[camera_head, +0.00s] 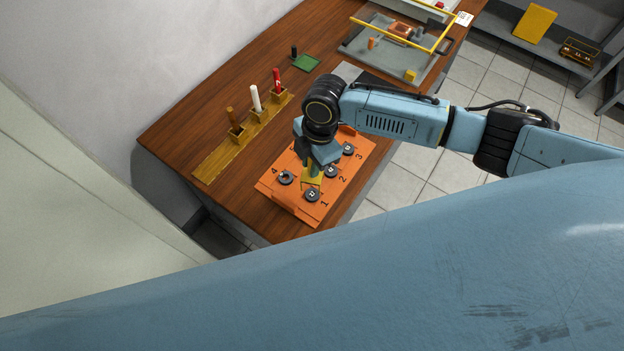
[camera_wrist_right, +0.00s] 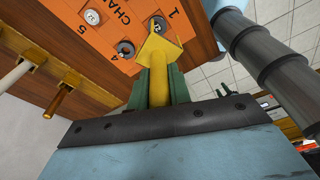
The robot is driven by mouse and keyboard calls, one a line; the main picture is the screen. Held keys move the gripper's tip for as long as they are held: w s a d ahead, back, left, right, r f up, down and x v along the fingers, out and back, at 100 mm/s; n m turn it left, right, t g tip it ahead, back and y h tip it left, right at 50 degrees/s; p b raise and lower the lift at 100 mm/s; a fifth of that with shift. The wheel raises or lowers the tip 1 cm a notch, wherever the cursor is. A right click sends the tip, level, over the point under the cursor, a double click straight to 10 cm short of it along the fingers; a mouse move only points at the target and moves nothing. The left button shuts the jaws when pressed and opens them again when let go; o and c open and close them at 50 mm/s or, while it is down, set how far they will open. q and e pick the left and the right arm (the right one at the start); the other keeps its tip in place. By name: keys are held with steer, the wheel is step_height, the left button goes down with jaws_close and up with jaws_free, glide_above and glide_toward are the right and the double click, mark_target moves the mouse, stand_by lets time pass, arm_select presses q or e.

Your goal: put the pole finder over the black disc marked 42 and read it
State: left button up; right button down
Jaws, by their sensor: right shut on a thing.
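My right gripper (camera_head: 313,166) is shut on the yellow pole finder (camera_head: 311,182) above the orange board (camera_head: 290,204). In the right wrist view the finder (camera_wrist_right: 158,80) stands between green fingers, its forked head toward the board. Black discs lie by the board's printed numerals: one near 1 (camera_head: 312,196), one near 4 (camera_head: 286,178), one near 2 (camera_head: 330,171), one near 3 (camera_head: 348,149). The finder's head appears close to the disc near 1; I cannot tell whether it touches. The disc markings are too small to read surely. My left gripper is not in view.
A wooden rack (camera_head: 222,160) with brown, white and red upright rods lies left of the board. A green mat (camera_head: 306,63) with a small dark peg beside it lies farther back. A grey tray (camera_head: 358,50) with a yellow bar stands at the far end.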

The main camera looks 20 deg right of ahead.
steer(key=shift+r, duration=0.4)
steer(key=shift+f, duration=0.1)
